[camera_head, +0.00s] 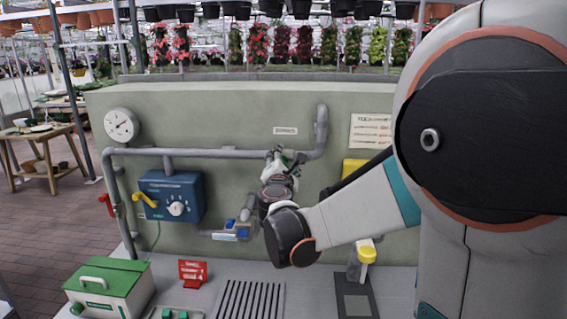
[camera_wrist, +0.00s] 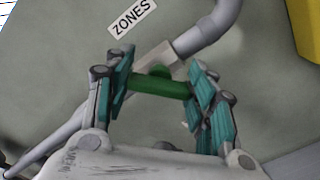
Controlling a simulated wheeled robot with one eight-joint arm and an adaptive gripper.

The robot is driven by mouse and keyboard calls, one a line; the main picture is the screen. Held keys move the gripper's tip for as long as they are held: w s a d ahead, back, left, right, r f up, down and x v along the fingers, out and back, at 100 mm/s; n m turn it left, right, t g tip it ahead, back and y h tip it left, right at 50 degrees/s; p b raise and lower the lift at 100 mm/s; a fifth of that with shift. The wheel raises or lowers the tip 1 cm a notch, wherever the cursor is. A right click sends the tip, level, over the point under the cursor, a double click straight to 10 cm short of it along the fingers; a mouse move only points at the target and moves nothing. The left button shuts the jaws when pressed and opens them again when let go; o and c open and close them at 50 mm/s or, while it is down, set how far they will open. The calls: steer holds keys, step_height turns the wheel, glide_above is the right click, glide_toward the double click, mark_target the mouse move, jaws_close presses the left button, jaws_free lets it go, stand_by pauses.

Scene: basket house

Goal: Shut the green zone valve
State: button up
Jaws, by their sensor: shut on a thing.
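The green zone valve has a green lever (camera_wrist: 160,88), which shows in the wrist view between the teal finger pads of my gripper (camera_wrist: 161,72). The lever spans from one pad to the other and my gripper is shut on it. The valve sits on a grey pipe (camera_wrist: 208,32) below a "ZONES" label (camera_wrist: 132,17). In the head view my gripper (camera_head: 279,160) is at the pipe on the green-grey wall panel, and it hides most of the valve.
A blue box (camera_head: 172,196) with a yellow lever is left of my gripper, below a round gauge (camera_head: 121,124). A green-lidded box (camera_head: 108,288), a red sign (camera_head: 193,272) and a slotted drain (camera_head: 249,299) are on the bench. A yellow-topped post (camera_head: 367,252) stands right.

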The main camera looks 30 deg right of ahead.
steer(key=m, duration=0.4)
steer(key=shift+f, duration=0.1)
steer(key=shift+m, duration=1.8)
steer(key=shift+f, duration=0.1)
steer(key=o, duration=1.1)
steer(key=shift+s, duration=0.1)
steer(key=v, duration=1.2)
